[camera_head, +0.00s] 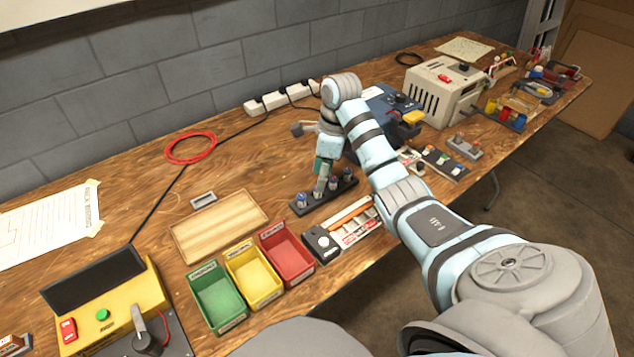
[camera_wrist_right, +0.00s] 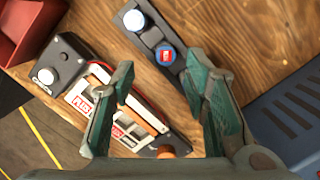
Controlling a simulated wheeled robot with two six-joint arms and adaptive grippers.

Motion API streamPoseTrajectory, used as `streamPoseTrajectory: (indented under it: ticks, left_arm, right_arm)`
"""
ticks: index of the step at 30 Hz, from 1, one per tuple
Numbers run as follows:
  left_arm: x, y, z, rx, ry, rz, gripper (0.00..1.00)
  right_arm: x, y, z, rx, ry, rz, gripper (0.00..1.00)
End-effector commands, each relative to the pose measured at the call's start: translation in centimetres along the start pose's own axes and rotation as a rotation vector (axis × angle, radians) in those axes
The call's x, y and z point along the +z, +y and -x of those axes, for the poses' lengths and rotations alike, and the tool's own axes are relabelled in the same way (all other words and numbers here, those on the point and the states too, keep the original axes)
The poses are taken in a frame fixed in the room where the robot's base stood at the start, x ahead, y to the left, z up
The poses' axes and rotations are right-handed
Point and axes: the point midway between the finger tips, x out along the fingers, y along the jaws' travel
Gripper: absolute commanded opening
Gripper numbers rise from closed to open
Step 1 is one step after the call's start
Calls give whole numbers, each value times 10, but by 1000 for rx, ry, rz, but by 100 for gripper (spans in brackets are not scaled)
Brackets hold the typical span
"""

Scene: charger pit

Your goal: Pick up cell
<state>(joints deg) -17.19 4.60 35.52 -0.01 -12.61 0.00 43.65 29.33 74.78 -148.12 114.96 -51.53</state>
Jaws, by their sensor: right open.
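A dark rack (camera_head: 312,204) on the table holds several upright cells. A blue-topped cell (camera_head: 302,200) stands at its left end, and others (camera_head: 347,175) stand toward its right end. In the right wrist view, the rack (camera_wrist_right: 149,38) shows a white-topped cell (camera_wrist_right: 134,20) and a blue-topped cell (camera_wrist_right: 166,55) with a red mark. My right gripper (camera_head: 321,186) points down over the rack. My left gripper is not in view.
A holder with an orange bar and a white knob (camera_head: 323,242) lies in front of the rack. Green (camera_head: 218,298), yellow (camera_head: 253,276) and red (camera_head: 286,256) bins stand left of it. A blue device (camera_head: 378,101) stands behind my right arm.

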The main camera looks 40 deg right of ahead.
Motion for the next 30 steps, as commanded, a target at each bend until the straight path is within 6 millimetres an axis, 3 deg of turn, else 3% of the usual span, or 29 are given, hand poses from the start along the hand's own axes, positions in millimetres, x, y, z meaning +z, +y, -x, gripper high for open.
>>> streamPoseTrajectory:
  ticks: [4, 9, 16, 24, 30]
  left_arm:
    - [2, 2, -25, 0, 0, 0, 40]
    - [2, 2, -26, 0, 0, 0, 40]
    - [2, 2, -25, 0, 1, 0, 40]
    - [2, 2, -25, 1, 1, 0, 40]
    - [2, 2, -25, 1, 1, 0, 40]
  right_arm:
    - [0, -4, -24, 0, -1, -1, 42]
    - [1, -7, -50, 2, 1, -1, 42]
    - [2, -8, -51, -1, -1, 0, 42]
    - [2, -8, -51, -1, -1, 0, 0]
    - [2, -8, -51, -1, -1, 0, 0]
